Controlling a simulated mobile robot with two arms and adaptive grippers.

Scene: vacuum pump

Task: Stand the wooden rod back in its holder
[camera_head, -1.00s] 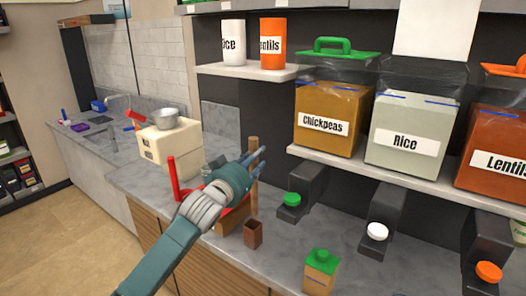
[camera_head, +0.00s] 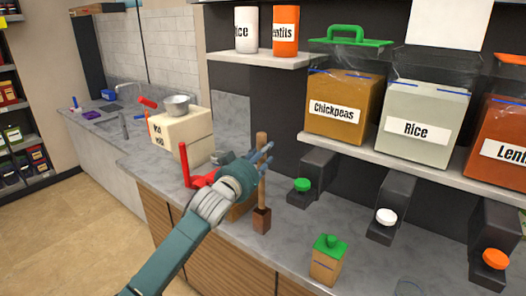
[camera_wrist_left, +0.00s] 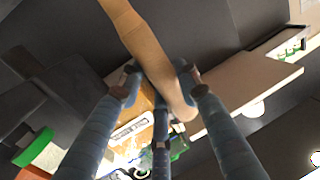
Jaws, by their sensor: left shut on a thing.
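The wooden rod (camera_head: 262,184) stands upright in the head view, a little above the counter. My left gripper (camera_head: 264,157) is shut on its upper part; the rod also shows between my fingers in the left wrist view (camera_wrist_left: 150,58). The small brown square holder (camera_head: 262,221) stands on the counter directly below the rod. The rod's lower end meets the holder's top edge in the picture; I cannot tell whether it is inside the opening. My right gripper is not in view.
A red-handled device (camera_head: 186,165) stands left of my gripper, partly hidden by my arm. A small box with a green lid (camera_head: 326,266) stands right of the holder. Dispensers, one with a green knob (camera_head: 302,184), line the back under the shelf (camera_head: 400,165).

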